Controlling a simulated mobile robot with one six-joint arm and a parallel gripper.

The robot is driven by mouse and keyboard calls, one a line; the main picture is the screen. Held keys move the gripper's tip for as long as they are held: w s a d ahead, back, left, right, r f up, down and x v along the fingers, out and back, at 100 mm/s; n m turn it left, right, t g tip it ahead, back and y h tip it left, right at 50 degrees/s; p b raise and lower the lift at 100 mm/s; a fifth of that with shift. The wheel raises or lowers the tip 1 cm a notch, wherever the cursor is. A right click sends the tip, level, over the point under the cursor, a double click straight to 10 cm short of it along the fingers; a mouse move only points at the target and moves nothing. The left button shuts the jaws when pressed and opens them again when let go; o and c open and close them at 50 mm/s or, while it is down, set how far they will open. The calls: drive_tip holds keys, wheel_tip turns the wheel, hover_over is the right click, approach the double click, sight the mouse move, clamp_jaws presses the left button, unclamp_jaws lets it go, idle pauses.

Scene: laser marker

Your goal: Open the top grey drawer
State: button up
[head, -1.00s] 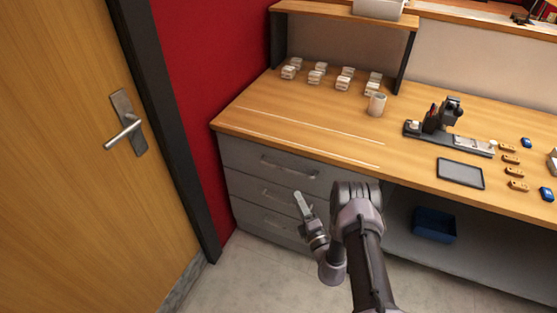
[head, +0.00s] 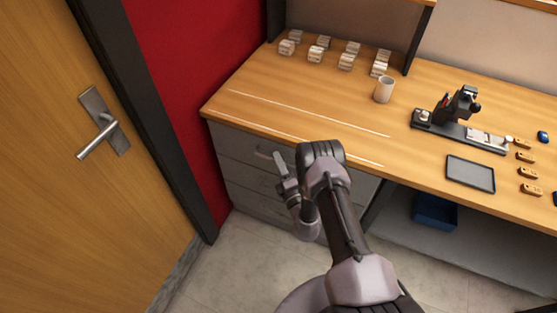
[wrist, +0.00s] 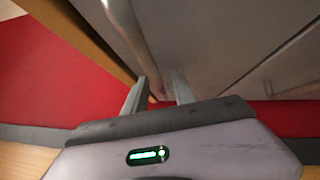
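The top grey drawer (head: 232,138) is closed, the uppermost of three under the left end of the wooden worktop. Its bar handle (head: 262,153) is partly hidden by my gripper (head: 279,162), which is at the drawer front. In the wrist view, my gripper (wrist: 160,92) has its two fingers apart, with a handle bar (wrist: 150,50) running down between them. A small gap seems to show beside the bar, and I cannot see a firm grip. My arm hides the right part of the drawer fronts.
The wooden door with a metal lever (head: 100,137) stands at left, beside a red wall (head: 170,70). On the worktop (head: 250,105) are white blocks, a cup (head: 384,89), a black device (head: 455,115) and a grey tray (head: 470,173). Floor before the drawers is clear.

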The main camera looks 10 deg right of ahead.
clamp_jaws()
drive_tip(key=shift+r, duration=0.1)
idle(1.2)
